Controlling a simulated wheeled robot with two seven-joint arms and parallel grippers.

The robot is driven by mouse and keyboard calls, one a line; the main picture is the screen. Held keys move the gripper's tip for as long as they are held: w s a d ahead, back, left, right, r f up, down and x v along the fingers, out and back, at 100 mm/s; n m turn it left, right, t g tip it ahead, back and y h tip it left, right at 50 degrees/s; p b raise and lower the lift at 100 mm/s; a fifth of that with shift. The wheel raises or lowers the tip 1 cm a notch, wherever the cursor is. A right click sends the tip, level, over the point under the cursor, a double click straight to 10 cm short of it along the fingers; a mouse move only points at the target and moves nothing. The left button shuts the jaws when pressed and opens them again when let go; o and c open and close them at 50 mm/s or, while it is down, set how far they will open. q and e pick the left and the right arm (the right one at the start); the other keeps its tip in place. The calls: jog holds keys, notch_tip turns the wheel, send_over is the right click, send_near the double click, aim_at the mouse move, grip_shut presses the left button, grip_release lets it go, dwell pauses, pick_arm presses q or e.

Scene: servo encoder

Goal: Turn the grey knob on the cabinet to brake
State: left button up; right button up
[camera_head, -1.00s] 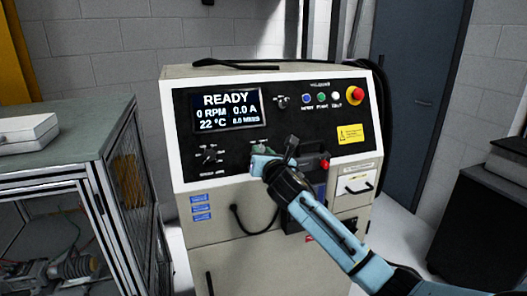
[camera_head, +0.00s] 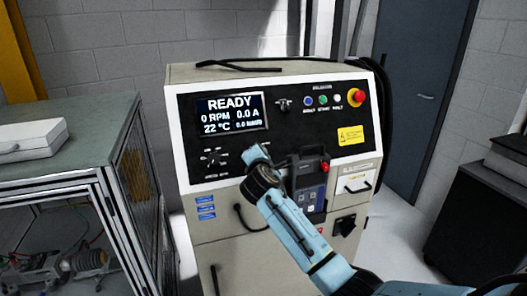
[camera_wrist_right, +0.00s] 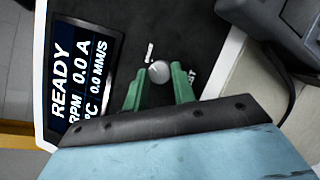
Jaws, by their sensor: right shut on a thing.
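The cabinet (camera_head: 325,78) stands ahead with a black control panel, and its screen (camera_head: 231,113) reads READY. The grey knob (camera_wrist_right: 159,71) shows as a round face between the green fingertips in the right wrist view. A small white mark lies just beside it, and a partly covered label ending in "ST" is near the right finger. My right gripper (camera_wrist_right: 159,84) is shut on the knob, one finger on each side. In the head view my right gripper (camera_head: 256,152) covers the knob, so its pointer and labels are hidden there. My left gripper is not in view.
A black selector (camera_head: 212,158) sits left of the gripper. A dark handheld unit (camera_head: 309,182) with a red part is close on its right. A red emergency button (camera_head: 356,97) is at the panel's upper right. A wire-sided bench (camera_head: 75,140) stands left.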

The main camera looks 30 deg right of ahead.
jog(key=shift+m+p, duration=0.3)
jog(key=shift+m, duration=0.3)
jog(key=o, duration=1)
jog(key=shift+s+a, duration=0.1)
jog(key=v, duration=1.3)
jog(key=shift+a+r, duration=0.15)
jog(key=shift+r, duration=0.05)
